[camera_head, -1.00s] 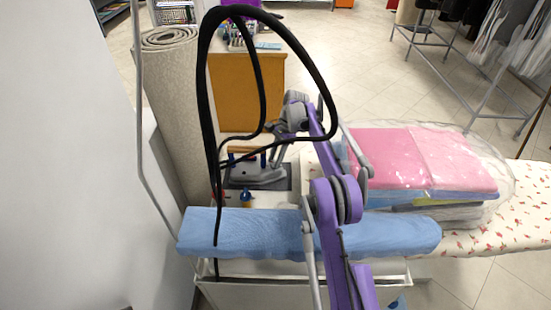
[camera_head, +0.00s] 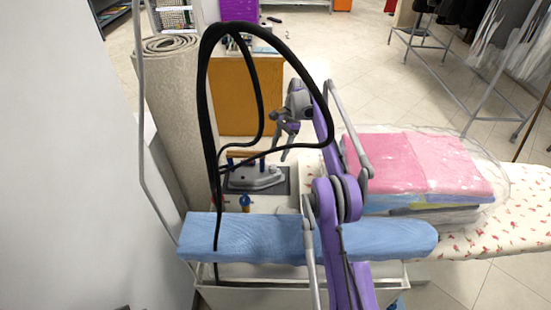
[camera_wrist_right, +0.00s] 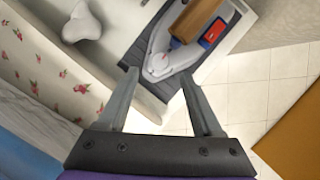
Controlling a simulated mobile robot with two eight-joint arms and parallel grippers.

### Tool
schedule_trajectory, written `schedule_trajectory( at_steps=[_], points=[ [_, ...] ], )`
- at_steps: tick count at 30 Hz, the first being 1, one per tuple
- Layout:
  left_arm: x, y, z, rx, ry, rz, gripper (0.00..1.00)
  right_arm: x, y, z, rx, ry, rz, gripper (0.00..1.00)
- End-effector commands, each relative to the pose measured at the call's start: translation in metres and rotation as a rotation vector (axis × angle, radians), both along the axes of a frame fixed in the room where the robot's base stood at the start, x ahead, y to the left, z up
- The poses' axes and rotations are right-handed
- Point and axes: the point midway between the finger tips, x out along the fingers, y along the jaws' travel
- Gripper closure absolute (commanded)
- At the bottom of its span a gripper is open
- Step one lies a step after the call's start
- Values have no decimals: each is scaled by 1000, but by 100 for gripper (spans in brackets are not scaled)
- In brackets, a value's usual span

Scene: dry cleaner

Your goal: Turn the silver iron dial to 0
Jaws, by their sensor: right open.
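The silver iron (camera_head: 256,178) rests on a dark grey pad (camera_head: 287,188) behind the blue padded board in the head view. In the right wrist view the iron (camera_wrist_right: 178,52) shows its pale nose, a brown handle (camera_wrist_right: 194,18) and a red and blue part (camera_wrist_right: 213,33). I cannot clearly make out the dial or its setting. My right gripper (camera_head: 282,142) is open and empty, above and to the right of the iron, apart from it. Its spread fingers (camera_wrist_right: 160,77) frame the iron's nose in the wrist view. My left gripper is not in view.
A black hose (camera_head: 206,110) loops up beside the iron. The blue padded board (camera_head: 265,236) lies in front. Pink wrapped laundry (camera_head: 420,163) sits on the floral ironing board (camera_head: 515,205) at right. A rolled rug (camera_head: 172,120) stands at left.

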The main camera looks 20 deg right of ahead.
Motion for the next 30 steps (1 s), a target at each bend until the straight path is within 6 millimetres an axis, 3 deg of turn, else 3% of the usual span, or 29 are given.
schedule_trajectory(
  at_steps=[1,3,9,30],
  points=[
    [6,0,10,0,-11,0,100,4,-4,17,0,-5,0,33],
    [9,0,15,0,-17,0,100,5,-9,28,0,-5,0,33],
    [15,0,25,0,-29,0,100,6,-17,45,0,-3,0,33],
    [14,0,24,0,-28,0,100,5,-17,45,0,0,1,33]
  ],
)
